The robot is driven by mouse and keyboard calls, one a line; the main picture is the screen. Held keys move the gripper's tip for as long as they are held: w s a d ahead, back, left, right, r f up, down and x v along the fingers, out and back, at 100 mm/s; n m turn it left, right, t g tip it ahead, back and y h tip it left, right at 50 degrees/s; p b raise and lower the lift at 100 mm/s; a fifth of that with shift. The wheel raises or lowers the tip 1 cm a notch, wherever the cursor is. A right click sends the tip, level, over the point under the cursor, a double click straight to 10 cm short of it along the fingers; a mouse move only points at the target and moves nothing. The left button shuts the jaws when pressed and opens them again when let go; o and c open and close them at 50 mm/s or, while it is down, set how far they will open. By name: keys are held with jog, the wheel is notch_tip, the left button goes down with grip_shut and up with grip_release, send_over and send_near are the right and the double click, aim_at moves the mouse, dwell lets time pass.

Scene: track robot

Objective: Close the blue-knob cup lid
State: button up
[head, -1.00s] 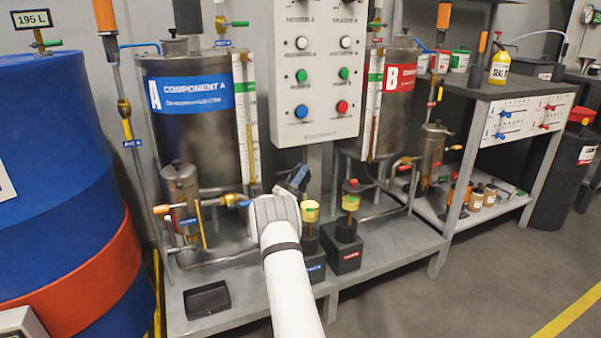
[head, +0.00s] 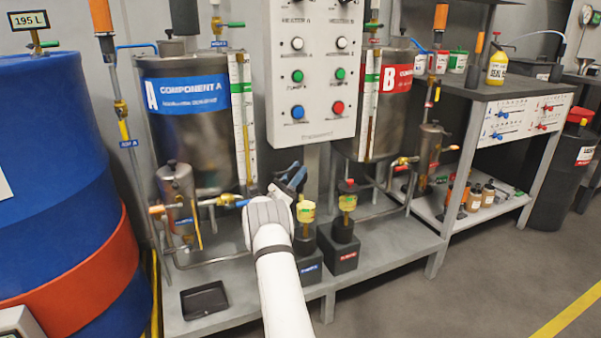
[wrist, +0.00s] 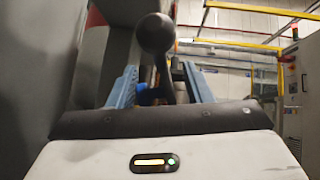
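My gripper (head: 291,176) is in front of the stand, just left of and above a yellow cup (head: 306,212) on a black block with a blue label. The blue-knob lid cannot be made out clearly in the head view. In the wrist view, the two blue fingers (wrist: 160,82) stand apart. A dark round knob (wrist: 155,33) on a stem shows between and beyond them; I cannot tell if they touch it. A small blue part (wrist: 146,97) shows low between the fingers.
The component A tank (head: 190,110) and component B tank (head: 385,110) stand behind. A grey control panel (head: 312,70) is above my gripper. Pipes and a small metal pot (head: 178,200) are at left. A black tray (head: 204,300) lies on the stand. Floor is clear at lower right.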

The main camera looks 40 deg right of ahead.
jog(key=p+v, duration=0.2)
jog(key=v, duration=0.5)
jog(key=shift+a+f+t, duration=0.3)
dwell(0.4)
